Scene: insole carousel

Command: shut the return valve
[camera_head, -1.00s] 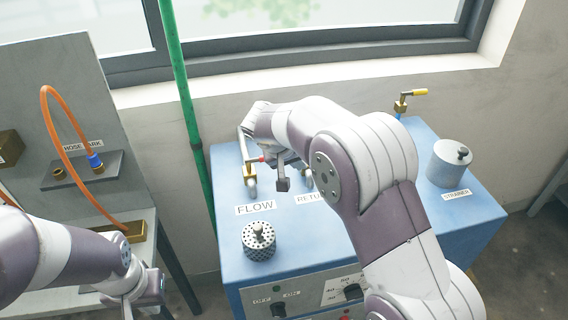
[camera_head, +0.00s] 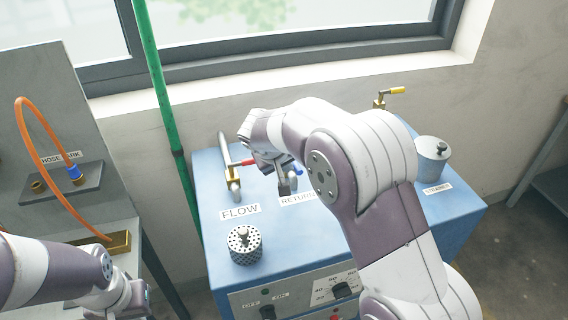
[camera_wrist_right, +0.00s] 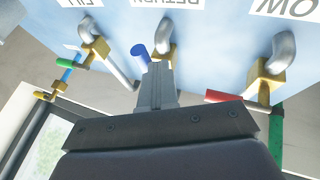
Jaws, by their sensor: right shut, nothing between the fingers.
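The return valve stands behind the RETURN label (camera_head: 297,199), between the valve with a red lever and my arm. Its blue lever (camera_head: 298,168) shows just right of my right gripper (camera_head: 285,187); my arm and gripper hide most of the valve. In the right wrist view its blue lever (camera_wrist_right: 139,52) points off to the left from the brass body, beside the shut fingertips (camera_wrist_right: 157,70). The fingers cover part of the brass body; I cannot tell whether they touch the lever. My left gripper (camera_head: 130,303) is at the bottom left edge, its fingers unclear.
The flow valve's red lever (camera_head: 243,162) is close left of my right gripper. A green-levered valve (camera_wrist_right: 72,63) stands on the other side. A perforated strainer (camera_head: 245,245), a lidded canister (camera_head: 432,158) and a yellow-levered valve (camera_head: 392,91) are on the blue cabinet (camera_head: 330,235).

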